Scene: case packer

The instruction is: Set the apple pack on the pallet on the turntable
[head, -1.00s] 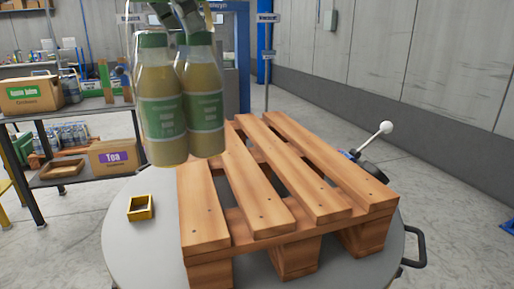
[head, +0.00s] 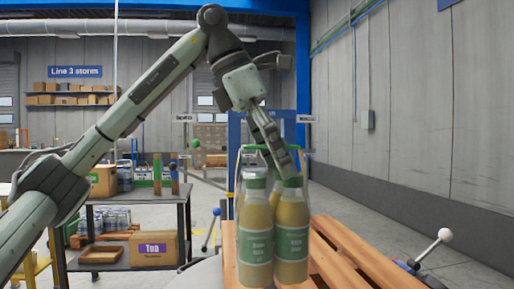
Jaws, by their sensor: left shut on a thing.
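The pallet lies on the grey turntable (head: 204,274), of which only a piece shows at the lower left. My right gripper is not in view.
A dark shelf rack (head: 127,200) at the left holds a Tea box (head: 152,248), a wooden tray (head: 102,253) and other boxes. A lever with a white knob (head: 445,235) stands right of the pallet. A blue-knobbed lever (head: 215,213) stands behind the turntable.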

